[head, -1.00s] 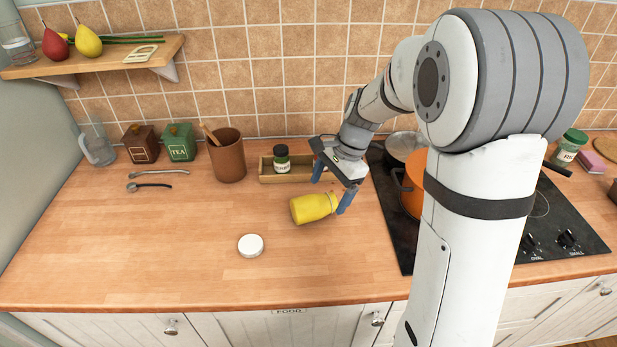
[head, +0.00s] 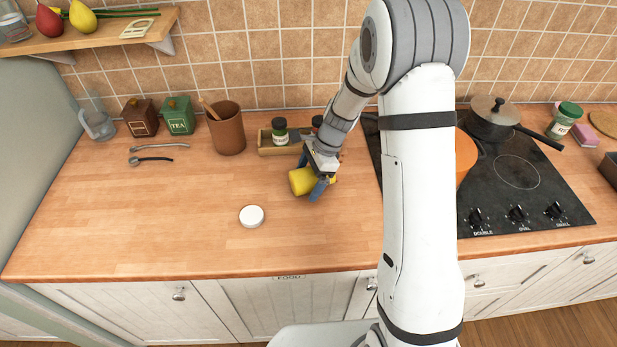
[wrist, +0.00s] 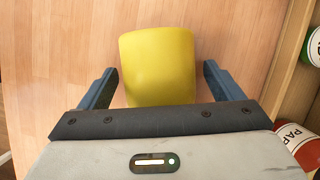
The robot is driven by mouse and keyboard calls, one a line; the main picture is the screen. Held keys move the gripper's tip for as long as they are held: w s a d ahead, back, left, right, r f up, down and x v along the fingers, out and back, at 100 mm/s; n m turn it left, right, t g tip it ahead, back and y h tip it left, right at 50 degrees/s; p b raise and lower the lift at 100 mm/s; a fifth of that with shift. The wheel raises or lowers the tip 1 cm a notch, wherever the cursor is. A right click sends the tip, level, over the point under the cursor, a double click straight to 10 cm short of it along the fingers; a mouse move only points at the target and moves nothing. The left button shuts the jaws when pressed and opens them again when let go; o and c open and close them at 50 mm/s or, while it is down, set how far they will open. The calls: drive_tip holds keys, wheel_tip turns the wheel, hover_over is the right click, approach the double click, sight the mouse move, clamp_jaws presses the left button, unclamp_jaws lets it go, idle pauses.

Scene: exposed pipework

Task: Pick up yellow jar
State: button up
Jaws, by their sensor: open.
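The yellow jar (head: 302,181) lies on its side on the wooden counter, left of the hob. In the wrist view the jar (wrist: 158,62) sits between the two blue fingers of my gripper (wrist: 165,85), with a gap on each side. My gripper (head: 311,177) is open and low over the jar, one finger on its near side. In the head view my gripper covers the jar's right part, and in the wrist view my gripper's body hides the jar's near end.
A wooden spice rack (head: 266,143) with small jars stands just behind. A white lid (head: 251,216) lies at front left. A brown utensil pot (head: 227,130) stands to the left. The hob (head: 510,185) with pots is to the right. The front left counter is clear.

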drive_tip(key=c, duration=1.2)
